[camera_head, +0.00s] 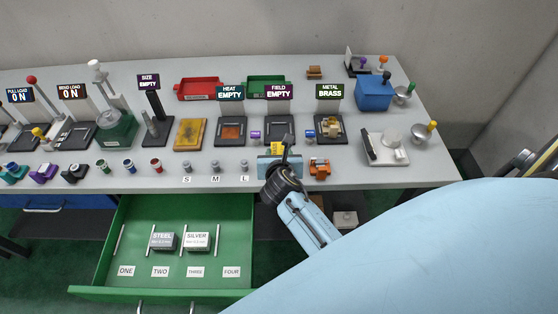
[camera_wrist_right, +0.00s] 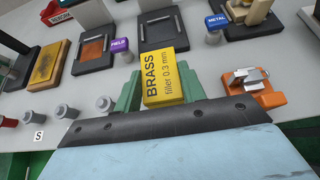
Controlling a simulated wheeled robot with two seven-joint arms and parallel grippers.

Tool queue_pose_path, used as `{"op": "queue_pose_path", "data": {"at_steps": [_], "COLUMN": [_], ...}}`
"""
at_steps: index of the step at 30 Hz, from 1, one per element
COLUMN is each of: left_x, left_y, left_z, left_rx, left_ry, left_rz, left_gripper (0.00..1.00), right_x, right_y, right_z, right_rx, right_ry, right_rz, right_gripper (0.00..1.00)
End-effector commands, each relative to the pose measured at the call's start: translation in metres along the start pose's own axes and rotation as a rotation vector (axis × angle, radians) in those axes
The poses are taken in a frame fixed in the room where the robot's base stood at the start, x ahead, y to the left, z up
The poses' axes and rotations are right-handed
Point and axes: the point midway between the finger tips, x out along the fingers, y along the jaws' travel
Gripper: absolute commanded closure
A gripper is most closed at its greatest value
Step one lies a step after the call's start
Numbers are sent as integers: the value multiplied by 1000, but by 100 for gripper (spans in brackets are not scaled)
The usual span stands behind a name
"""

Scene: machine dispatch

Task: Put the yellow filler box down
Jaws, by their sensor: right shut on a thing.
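The yellow filler box (camera_wrist_right: 164,78) is labelled "BRASS filler 0.3 mm" and sits between the green fingers of my right gripper (camera_wrist_right: 165,88). The gripper is shut on it. In the head view the yellow box (camera_head: 277,148) is small and partly hidden by my right gripper (camera_head: 279,158), which is near the table's front edge, right of the L peg. Whether the box touches the tabletop cannot be told. My left gripper is not in view.
The green drawer (camera_head: 180,274) is open below, with STEEL (camera_head: 163,242) and SILVER (camera_head: 197,241) boxes inside. An orange fixture (camera_head: 319,168) stands close right of the gripper. The FIELD pad (camera_head: 279,129) lies behind; a brass item (camera_head: 328,128) is on the METAL pad.

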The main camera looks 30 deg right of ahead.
Motion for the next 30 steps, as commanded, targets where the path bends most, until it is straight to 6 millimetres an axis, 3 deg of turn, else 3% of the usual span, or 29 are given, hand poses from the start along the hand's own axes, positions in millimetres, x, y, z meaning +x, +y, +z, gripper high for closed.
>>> {"op": "queue_pose_path", "data": {"at_steps": [4,16,17,21,30], "left_x": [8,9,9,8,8], "left_y": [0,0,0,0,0], "left_z": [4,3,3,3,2], "left_rx": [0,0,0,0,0], "left_ry": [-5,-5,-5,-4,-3], "left_rz": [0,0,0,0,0], "left_gripper": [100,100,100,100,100], "right_x": [11,14,13,13,12], "right_y": [0,0,0,0,0], "right_z": [-20,-24,-24,-24,-23], "right_rx": [1,-2,-1,0,0], "right_ry": [2,0,0,0,1], "right_rz": [0,0,0,0,1], "right_gripper": [82,82,57,39,38]}}
